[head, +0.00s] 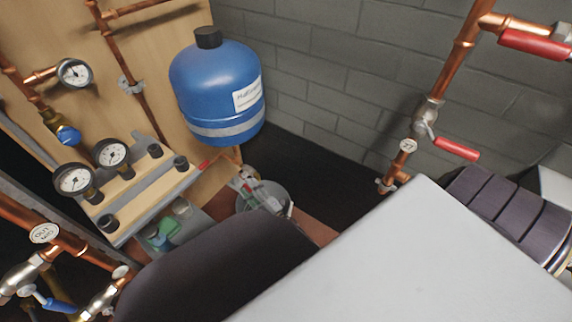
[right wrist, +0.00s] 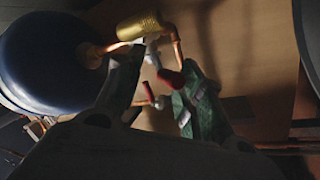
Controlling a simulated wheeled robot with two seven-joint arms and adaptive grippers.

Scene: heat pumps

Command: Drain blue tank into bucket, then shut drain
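The blue tank (head: 218,92) hangs by the wooden panel in the head view and also fills the left of the right wrist view (right wrist: 40,60). Under it, copper pipe leads to a brass drain valve (right wrist: 140,25). A red drain handle (right wrist: 171,82) shows between my right fingers in the wrist view; in the head view a red handle (head: 211,159) shows below the tank. The grey bucket (head: 284,190) stands below, partly hidden by my right gripper (head: 245,180). The gripper's fingers are apart around the red handle; I cannot tell whether they touch it.
Pressure gauges (head: 74,73) and copper pipes line the left panel. A pipe with red-handled valves (head: 456,149) runs along the brick wall at right. My own arm covers much of the lower foreground.

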